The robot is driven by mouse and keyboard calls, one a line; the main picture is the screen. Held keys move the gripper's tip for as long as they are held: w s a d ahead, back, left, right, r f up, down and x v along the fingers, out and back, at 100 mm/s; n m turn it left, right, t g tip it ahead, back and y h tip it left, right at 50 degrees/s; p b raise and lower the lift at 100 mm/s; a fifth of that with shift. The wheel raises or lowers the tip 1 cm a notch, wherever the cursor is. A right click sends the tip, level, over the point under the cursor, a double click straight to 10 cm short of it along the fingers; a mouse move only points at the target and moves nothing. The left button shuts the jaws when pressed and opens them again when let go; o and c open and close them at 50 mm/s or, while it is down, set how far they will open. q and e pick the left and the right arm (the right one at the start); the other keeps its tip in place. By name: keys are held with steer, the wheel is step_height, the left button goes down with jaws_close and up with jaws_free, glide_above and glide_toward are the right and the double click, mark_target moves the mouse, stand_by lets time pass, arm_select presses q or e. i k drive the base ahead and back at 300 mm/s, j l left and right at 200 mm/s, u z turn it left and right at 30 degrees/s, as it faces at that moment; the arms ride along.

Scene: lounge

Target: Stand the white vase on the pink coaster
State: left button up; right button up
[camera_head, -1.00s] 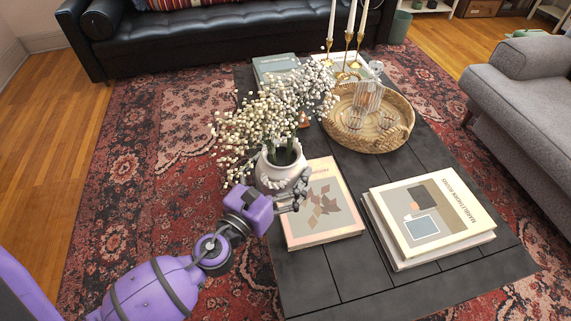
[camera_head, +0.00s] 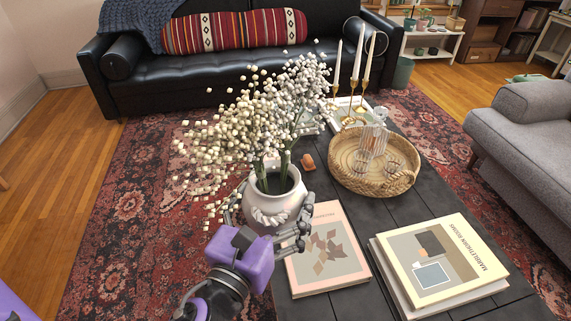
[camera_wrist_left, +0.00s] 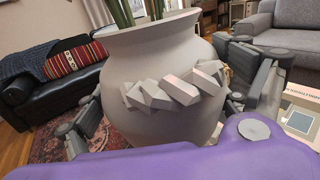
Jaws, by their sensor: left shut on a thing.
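The vase appears raised above the dark coffee table (camera_head: 380,212), beside the pale pink book. I cannot make out a pink coaster; the vase, flowers or gripper may hide it. My right gripper is not in view.
The pale pink book (camera_head: 326,266) and stacked cream books (camera_head: 440,255) lie on the near table. A woven tray (camera_head: 372,182) with glassware, candlesticks (camera_head: 357,85) and a small terracotta-coloured object (camera_head: 307,162) are farther back. A grey sofa (camera_head: 520,130) stands right.

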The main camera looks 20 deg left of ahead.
mark_target(270, 156)
steer(key=k+j, duration=0.1)
steer(key=j, duration=0.4)
steer(key=k+j, duration=0.1)
steer(key=j, duration=1)
steer(key=i+j, duration=0.15)
steer(key=j, duration=0.15)
steer(key=i+j, duration=0.3)
steer(key=i, duration=0.65)
steer(key=l+z, duration=0.05)
